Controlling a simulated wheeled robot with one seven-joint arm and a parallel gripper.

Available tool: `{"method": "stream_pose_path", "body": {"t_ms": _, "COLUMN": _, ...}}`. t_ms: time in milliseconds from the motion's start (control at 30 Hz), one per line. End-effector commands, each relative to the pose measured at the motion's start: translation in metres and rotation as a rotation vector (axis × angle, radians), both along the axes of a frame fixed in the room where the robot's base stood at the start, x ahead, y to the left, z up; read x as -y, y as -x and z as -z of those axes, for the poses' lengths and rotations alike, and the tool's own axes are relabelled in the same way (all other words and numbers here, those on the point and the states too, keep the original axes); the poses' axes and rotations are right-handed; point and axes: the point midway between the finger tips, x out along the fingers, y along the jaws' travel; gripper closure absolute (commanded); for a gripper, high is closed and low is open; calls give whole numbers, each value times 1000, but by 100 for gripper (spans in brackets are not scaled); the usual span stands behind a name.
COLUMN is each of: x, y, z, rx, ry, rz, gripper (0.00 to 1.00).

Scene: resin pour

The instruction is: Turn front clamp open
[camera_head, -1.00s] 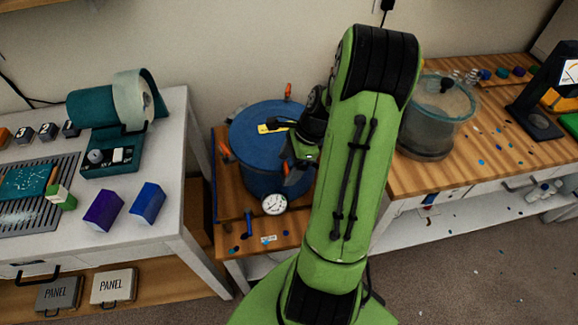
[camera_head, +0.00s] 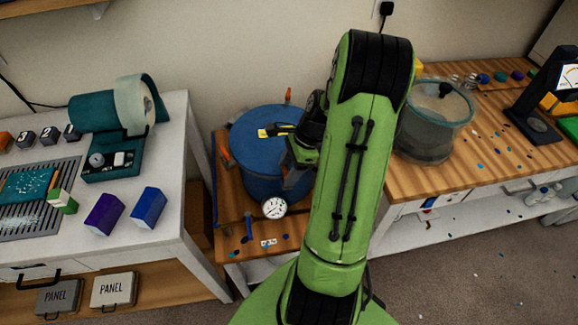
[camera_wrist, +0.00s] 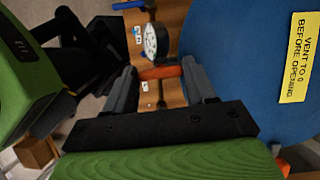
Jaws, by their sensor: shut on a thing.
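The blue pressure pot (camera_head: 262,150) stands on a small wooden stand. Its orange clamps show at the left (camera_head: 224,151) and back (camera_head: 288,95) of the rim in the head view. My gripper (camera_wrist: 160,70) is at the pot's near right edge, with its fingers either side of an orange clamp handle (camera_wrist: 161,72). It is shut on this handle, which lies crosswise between the fingertips. In the head view my gripper (camera_head: 297,172) hides this clamp. A yellow label (camera_wrist: 296,57) on the lid reads "VENT TO 0 BEFORE OPENING".
A round dial gauge (camera_head: 274,207) sticks out at the pot's front, close to my fingers. A white table (camera_head: 165,225) stands at the left. A wooden bench (camera_head: 480,150) at the right bears a clear vessel (camera_head: 432,125). Small blue pieces lie on the stand's front.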

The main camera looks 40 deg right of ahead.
Motion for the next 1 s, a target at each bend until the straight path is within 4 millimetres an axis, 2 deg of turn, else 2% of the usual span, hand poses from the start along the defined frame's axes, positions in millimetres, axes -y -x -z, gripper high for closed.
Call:
{"method": "stream_pose_path", "body": {"t_ms": 267, "x": 0, "y": -2, "z": -3, "rx": -2, "ry": -2, "rz": -205, "gripper": 75}}
{"method": "stream_pose_path", "body": {"t_ms": 1000, "x": 0, "y": -7, "z": -1, "rx": -1, "ry": 0, "rz": -909, "gripper": 75}}
